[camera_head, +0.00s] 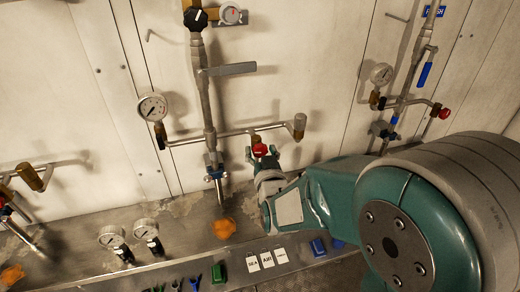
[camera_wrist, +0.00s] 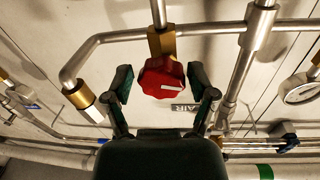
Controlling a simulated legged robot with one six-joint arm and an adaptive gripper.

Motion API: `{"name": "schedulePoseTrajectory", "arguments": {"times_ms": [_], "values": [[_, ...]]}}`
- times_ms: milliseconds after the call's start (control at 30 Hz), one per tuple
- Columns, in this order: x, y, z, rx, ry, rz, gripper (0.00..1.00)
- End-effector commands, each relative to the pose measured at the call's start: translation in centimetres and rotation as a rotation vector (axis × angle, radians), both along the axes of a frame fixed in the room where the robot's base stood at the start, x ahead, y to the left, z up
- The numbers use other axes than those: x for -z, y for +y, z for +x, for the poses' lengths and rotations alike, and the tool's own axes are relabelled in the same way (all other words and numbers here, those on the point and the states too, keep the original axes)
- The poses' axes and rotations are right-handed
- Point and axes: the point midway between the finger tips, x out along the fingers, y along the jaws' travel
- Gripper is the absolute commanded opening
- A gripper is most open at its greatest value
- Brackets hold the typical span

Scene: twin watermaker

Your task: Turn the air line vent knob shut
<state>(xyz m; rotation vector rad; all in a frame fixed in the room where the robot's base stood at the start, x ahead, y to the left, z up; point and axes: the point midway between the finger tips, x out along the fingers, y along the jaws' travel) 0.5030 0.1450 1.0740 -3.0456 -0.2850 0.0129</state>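My gripper (camera_wrist: 165,92) is open, with one dark finger on each side of the knob and a visible gap to each. Nothing is held. In the head view the red knob (camera_head: 260,150) shows at the tip of my gripper (camera_head: 263,160), on the horizontal pipe branch. My teal arm covers the lower right there.
A pressure gauge (camera_head: 152,107) stands left on the same pipework, with a black knob (camera_head: 195,18) above. Another red knob (camera_head: 444,113) is on the right pipe. Gauges (camera_head: 112,237), orange pieces (camera_head: 223,228) and tags (camera_head: 267,260) lie along the bench below.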

Motion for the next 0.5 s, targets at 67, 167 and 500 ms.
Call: {"name": "schedulePoseTrajectory", "arguments": {"times_ms": [67,167,500], "values": [[0.02,0.11,0.01,0.0,0.0,-0.001,0.16],[0.04,0.13,0.03,0.001,0.0,-0.001,0.05],[0.03,0.17,0.05,-0.001,0.01,0.03,0.05]]}}
